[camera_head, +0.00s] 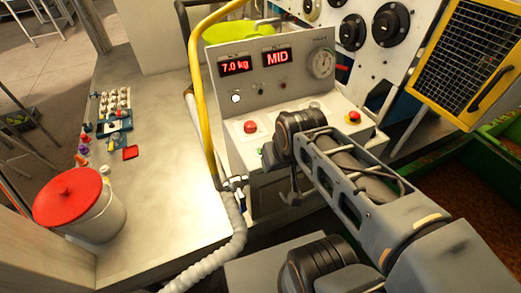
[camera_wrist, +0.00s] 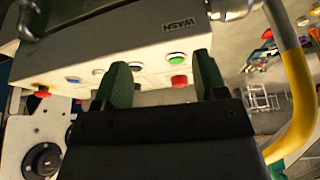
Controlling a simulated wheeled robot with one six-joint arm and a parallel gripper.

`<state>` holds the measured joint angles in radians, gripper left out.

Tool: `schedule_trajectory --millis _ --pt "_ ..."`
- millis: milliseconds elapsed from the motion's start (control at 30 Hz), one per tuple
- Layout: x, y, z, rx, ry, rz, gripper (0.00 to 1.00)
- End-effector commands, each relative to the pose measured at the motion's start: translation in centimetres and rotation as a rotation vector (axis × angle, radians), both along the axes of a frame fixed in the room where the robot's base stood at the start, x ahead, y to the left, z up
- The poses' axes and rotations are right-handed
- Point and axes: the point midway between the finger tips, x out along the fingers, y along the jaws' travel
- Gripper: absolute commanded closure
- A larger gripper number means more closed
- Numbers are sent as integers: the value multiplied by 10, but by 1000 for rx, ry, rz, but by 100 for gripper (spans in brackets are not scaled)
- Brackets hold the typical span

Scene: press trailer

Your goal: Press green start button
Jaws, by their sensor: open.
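The green button (camera_wrist: 176,58) shows in the wrist view on the front of a grey control panel (camera_head: 225,85), beside a red button (camera_wrist: 179,81). My gripper (camera_wrist: 162,76) is open and empty, its two dark green fingers pointing at the panel's lower part. In the wrist view the green button lies between the fingers in the picture, nearer the right finger. The gap to the panel cannot be judged exactly, but no contact shows.
A blue button (camera_wrist: 73,79) and a red mushroom button (camera_head: 352,117) are on the same panel. A yellow pipe (camera_head: 200,90) and a pale ribbed hose (camera_head: 232,235) run along its left side. A red-lidded bucket (camera_head: 78,208) stands on the bench at left.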

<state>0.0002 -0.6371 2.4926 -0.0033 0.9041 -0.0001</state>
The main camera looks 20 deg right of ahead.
Motion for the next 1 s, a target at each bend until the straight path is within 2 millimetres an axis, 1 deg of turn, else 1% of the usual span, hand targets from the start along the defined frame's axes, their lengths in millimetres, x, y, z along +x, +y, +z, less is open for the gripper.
schedule_trajectory --millis 33,67,600,700,1000 --pt "0 0 0 0 0 0 38" --pt "0 0 0 0 0 0 40" --pt "0 0 0 0 0 0 92" --pt "0 0 0 0 0 0 100" --pt "0 0 0 0 0 0 100"
